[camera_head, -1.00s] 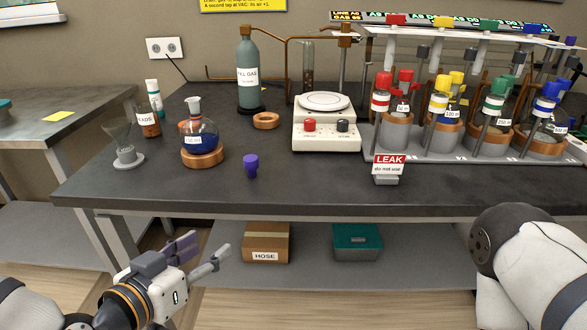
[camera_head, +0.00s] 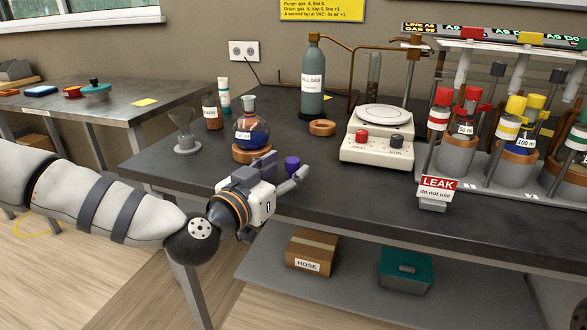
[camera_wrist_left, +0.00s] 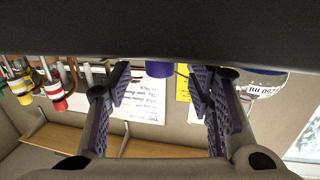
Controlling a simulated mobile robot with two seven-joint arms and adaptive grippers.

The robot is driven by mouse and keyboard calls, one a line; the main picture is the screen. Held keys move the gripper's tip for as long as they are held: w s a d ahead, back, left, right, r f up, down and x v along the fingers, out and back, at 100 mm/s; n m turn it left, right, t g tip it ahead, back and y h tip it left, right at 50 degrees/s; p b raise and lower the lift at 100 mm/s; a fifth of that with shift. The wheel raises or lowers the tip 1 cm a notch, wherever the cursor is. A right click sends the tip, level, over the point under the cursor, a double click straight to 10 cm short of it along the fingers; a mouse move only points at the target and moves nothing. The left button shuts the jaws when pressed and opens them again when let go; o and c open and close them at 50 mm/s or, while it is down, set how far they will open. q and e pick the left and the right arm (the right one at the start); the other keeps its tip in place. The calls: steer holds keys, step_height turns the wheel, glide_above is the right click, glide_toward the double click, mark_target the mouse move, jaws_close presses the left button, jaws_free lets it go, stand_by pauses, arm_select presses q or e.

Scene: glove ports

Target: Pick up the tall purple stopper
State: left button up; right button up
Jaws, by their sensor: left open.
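The purple stopper (camera_head: 292,164) stands upright on the dark bench, right of the round flask. My left gripper (camera_head: 284,170) is open and empty at the bench's front side, with its fingers pointing toward the stopper and one finger passing close to it in the picture. In the left wrist view, which is upside down, the stopper (camera_wrist_left: 159,69) shows in the gap between the two open fingers (camera_wrist_left: 165,92), seemingly a little beyond them. I cannot tell the exact distance. My right gripper is out of view.
The flask with blue liquid (camera_head: 251,130) sits on a cork ring (camera_head: 252,151) just behind the gripper. A glass funnel (camera_head: 186,133) stands left. A scale (camera_head: 377,145) and a LEAK sign (camera_head: 438,189) are to the right. Bare bench (camera_head: 345,190) lies right of the stopper.

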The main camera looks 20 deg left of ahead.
mark_target(289, 167)
arm_select(q)
steer(key=x, duration=0.3)
steer(key=shift+w+f, duration=0.25)
steer(key=shift+r, duration=0.1)
steer(key=c, duration=0.9)
